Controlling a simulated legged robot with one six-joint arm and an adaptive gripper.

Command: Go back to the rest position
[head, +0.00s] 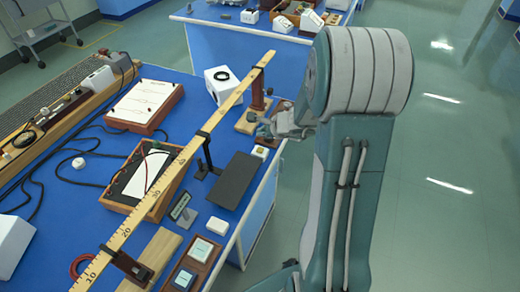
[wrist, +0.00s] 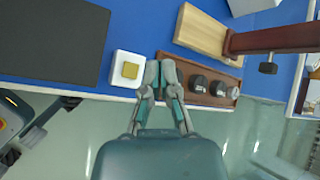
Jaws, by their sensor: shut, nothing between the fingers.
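My gripper (head: 284,122) is over the right edge of the blue bench (head: 110,165) in the head view, partly hidden by my own arm. In the wrist view my gripper (wrist: 161,75) has its fingers together with nothing between them. Its tips overlap the left end of a brown wooden tray (wrist: 213,106) holding dark round weights (wrist: 198,83). A white block with a yellow square (wrist: 118,79) lies just left of the fingertips. I cannot tell how high the fingers are above the bench or whether they touch anything.
A dark flat plate (head: 235,181) lies near the bench edge. A long yellow ruler (head: 185,155) runs above the bench on stands. A white box (head: 222,84) and a wooden block (wrist: 207,32) are nearby. Open green floor (head: 450,190) lies to the right.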

